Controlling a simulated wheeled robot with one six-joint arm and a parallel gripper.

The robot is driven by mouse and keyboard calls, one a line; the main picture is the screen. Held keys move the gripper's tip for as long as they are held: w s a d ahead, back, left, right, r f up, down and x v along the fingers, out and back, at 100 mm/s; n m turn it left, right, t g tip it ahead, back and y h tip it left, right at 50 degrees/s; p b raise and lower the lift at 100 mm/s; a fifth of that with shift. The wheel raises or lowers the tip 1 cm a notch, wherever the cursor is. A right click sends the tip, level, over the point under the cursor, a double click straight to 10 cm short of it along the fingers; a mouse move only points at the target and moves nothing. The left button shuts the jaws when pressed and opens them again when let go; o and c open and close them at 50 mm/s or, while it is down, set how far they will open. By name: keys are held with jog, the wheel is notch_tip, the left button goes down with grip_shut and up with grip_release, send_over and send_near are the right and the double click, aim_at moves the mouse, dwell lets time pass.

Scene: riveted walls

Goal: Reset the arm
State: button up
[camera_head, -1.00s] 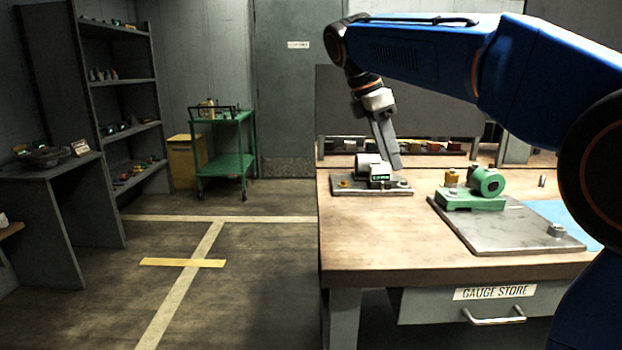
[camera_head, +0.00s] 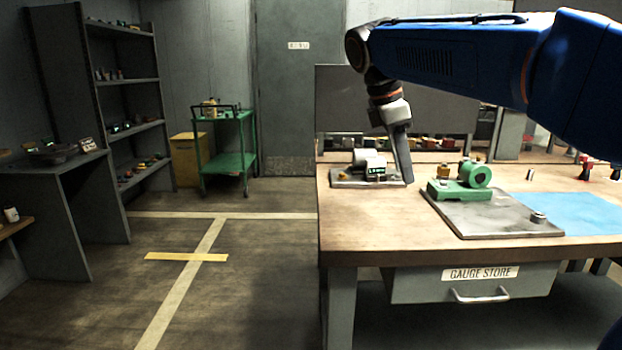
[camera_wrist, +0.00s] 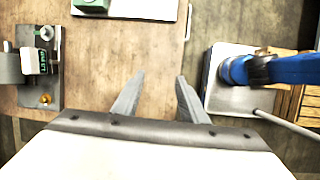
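My blue arm (camera_head: 450,60) reaches in from the right over the workbench, with the wrist hanging down at its far end. My gripper (camera_head: 407,178) points down over the bench top, between a gauge on a grey plate and a green device. In the wrist view, the two fingers of my gripper (camera_wrist: 156,78) are spread apart, with only bare wood seen between them. Nothing is held. Whether the fingertips touch the bench is hard to tell.
The gauge (camera_head: 371,167) stands just left of my gripper on its plate (camera_head: 345,184); it also shows in the wrist view (camera_wrist: 36,55). The green device (camera_head: 462,184) stands on a metal plate (camera_head: 490,222) to the right. Bare wood (camera_head: 360,225) lies in front. A green cart (camera_head: 228,160) stands left.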

jog(key=s+d+f+m+t+y, duration=0.2)
jog(key=s+d+f+m, duration=0.2)
jog(key=s+f+m, duration=0.4)
jog(key=s+d+f+m+t+y, duration=0.2)
jog(key=s+d+f+m, duration=0.3)
jog(key=s+f, duration=1.3)
jog(key=f+m, duration=0.1)
jog(key=m, duration=0.3)
jog(key=shift+s+f, duration=0.2)
jog(key=shift+s, duration=0.15)
